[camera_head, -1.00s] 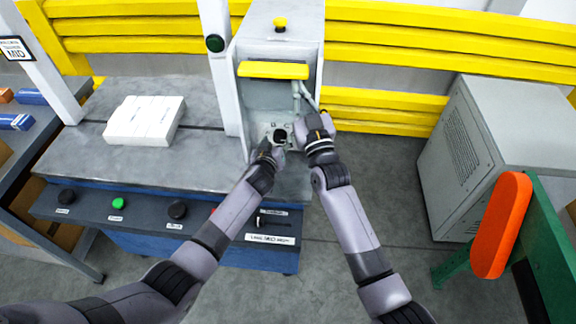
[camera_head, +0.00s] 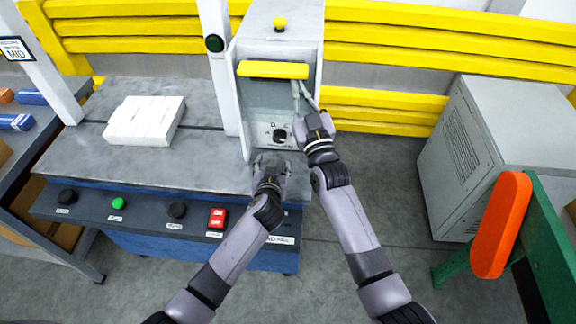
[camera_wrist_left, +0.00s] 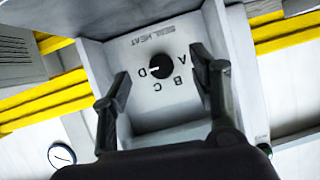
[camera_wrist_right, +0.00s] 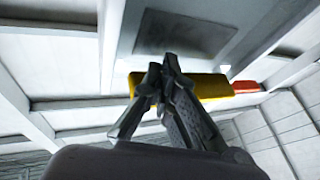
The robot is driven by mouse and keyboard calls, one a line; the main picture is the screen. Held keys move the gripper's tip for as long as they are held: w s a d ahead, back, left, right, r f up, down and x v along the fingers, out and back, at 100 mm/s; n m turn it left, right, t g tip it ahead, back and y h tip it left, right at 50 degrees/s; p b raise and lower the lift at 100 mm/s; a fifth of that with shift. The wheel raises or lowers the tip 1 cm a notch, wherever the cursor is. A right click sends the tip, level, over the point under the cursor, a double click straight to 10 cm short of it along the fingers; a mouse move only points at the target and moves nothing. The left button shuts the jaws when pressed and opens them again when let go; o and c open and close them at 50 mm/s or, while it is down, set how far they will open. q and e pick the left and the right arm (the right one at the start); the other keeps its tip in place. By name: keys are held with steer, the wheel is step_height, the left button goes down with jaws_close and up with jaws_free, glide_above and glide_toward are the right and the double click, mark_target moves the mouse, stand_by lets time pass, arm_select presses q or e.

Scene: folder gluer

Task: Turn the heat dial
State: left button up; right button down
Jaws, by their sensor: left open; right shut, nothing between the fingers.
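The heat dial is a round black knob (camera_head: 280,136) on the grey panel of the upright unit. In the left wrist view the dial (camera_wrist_left: 157,68) has upside-down lettering SEAL HEAT and letters A, B, C and D beside it. Its white mark points left, toward the D. My left gripper (camera_head: 272,161) is open just below and in front of the dial. Its fingers (camera_wrist_left: 160,75) appear either side of the dial in the left wrist view, apart from it. My right gripper (camera_head: 318,116) is shut and empty, right of the dial by the unit's edge; its fingertips (camera_wrist_right: 164,66) meet.
A yellow bar (camera_head: 273,69) crosses the unit above the dial. A white box stack (camera_head: 145,120) lies on the grey table. The front rail holds black knobs, a green button (camera_head: 118,203) and a red switch (camera_head: 217,218). A grey cabinet (camera_head: 490,150) stands right.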

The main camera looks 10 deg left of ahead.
arm_select(q)
steer(key=shift+d+f+m+y, duration=0.45)
steer(key=shift+m+y, duration=0.25)
steer(key=shift+m, duration=0.2)
steer(key=shift+d+m+y, duration=0.45)
steer(key=shift+m+y, duration=0.05)
steer(key=shift+m, duration=0.4)
steer(key=shift+d+r+m+t+y, duration=0.4)
steer(key=shift+d+m, duration=0.2)
steer(key=shift+m, duration=0.3)
steer(key=shift+s+d+r+m+t+y, duration=0.15)
steer(key=shift+d+r+m+t+y, duration=0.35)
steer(key=shift+d+r+m, duration=0.25)
steer(key=shift+a+f, duration=0.1)
steer(key=shift+f, duration=0.05)
